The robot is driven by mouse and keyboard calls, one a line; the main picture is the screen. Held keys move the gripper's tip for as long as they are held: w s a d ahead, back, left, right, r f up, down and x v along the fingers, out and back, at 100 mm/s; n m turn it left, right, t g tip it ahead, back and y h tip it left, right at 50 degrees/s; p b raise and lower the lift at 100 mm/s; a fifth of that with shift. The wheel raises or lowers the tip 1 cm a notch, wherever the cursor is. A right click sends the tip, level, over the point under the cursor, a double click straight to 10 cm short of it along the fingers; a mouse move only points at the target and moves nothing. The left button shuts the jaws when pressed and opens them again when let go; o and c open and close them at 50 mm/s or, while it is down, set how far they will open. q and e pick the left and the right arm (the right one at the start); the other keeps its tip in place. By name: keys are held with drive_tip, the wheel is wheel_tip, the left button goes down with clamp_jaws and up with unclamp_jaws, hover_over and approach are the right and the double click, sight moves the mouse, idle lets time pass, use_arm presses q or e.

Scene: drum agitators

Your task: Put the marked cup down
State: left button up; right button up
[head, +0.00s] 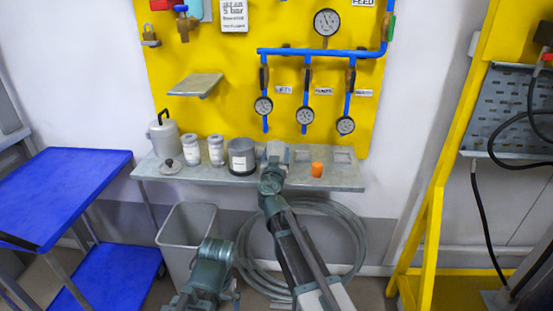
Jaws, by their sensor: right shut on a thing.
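My right gripper (272,166) is at the front of the grey shelf (220,178), seen from behind. It is shut on a pale grey cup (278,149), which is partly hidden by the gripper and wrist. I cannot make out a mark on the cup, nor whether its base touches the shelf. Square recesses show in the shelf to the right of the cup, one close by (302,156) and one further right (343,154). My left arm's teal end is low in the picture, in front of the bin; its jaws cannot be made out.
Left of the cup stand a dark labelled jar (242,157), two small white jars (191,150), a lid (171,166) and a grey canister (163,136). An orange piece (316,169) sits right of the gripper. A bin (187,219) and coiled hose (347,220) are below.

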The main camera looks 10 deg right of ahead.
drive_tip(key=shift+r, duration=0.1)
drive_tip(key=o, duration=1)
drive_tip(key=shift+f, duration=0.2)
drive_tip(key=o, duration=0.4)
drive_tip(key=shift+r, duration=0.2)
drive_tip(key=v, duration=1.2)
